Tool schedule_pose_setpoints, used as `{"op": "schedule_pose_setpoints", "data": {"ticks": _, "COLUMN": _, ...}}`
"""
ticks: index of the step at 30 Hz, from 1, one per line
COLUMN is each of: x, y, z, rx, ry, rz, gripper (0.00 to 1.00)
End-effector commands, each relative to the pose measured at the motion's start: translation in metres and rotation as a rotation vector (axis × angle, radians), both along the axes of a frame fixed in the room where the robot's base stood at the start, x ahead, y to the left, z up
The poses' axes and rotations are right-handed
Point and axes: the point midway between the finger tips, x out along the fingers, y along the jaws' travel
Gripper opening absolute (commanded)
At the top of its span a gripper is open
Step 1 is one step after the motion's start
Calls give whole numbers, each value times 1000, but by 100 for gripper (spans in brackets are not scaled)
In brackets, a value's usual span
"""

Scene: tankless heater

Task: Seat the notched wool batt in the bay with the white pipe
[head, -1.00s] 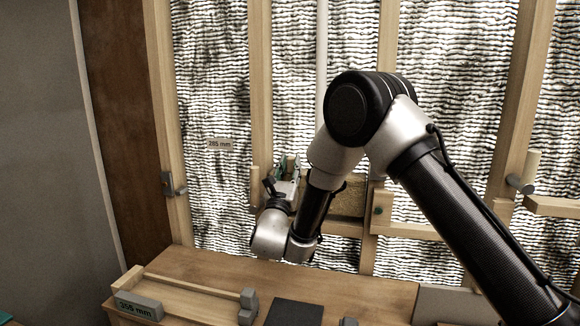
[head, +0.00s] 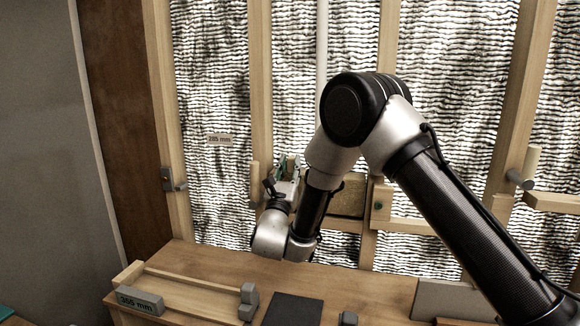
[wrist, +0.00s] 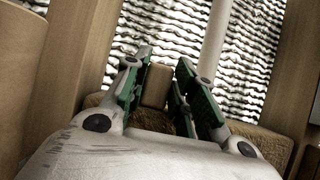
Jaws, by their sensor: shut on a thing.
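The brown, fibrous wool batt (head: 347,196) is low in the bay with the white pipe (head: 322,45), partly hidden by my arm. In the wrist view the batt (wrist: 257,144) lies across the picture beyond my gripper (wrist: 164,62). The green-padded fingers are closed around a tan block (wrist: 155,86) in front of the batt. The white pipe (wrist: 211,40) runs upright just beyond the right finger. My gripper (head: 287,168) shows small in the head view. The notch is hidden, and I cannot tell how deep the batt sits.
Wooden studs (head: 386,60) (wrist: 66,70) flank the bay, with wavy insulation-like backing behind. A wooden crosspiece (head: 405,227) with a small block is on the right. The bench (head: 205,262) below holds a wooden gauge labelled in mm (head: 140,300) and a dark pad (head: 294,310).

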Motion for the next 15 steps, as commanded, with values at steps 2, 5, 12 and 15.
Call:
{"op": "schedule_pose_setpoints", "data": {"ticks": 2, "x": 0, "y": 0, "z": -1, "rx": 0, "ry": -1, "rz": 0, "gripper": 0}}
{"op": "schedule_pose_setpoints", "data": {"ticks": 5, "x": 0, "y": 0, "z": -2, "rx": 0, "ry": -1, "rz": 0, "gripper": 0}}
{"op": "schedule_pose_setpoints", "data": {"ticks": 12, "x": 0, "y": 0, "z": -6, "rx": 0, "ry": -1, "rz": 0, "gripper": 0}}
{"op": "schedule_pose_setpoints", "data": {"ticks": 15, "x": 0, "y": 0, "z": -7, "rx": 0, "ry": -1, "rz": 0, "gripper": 0}}
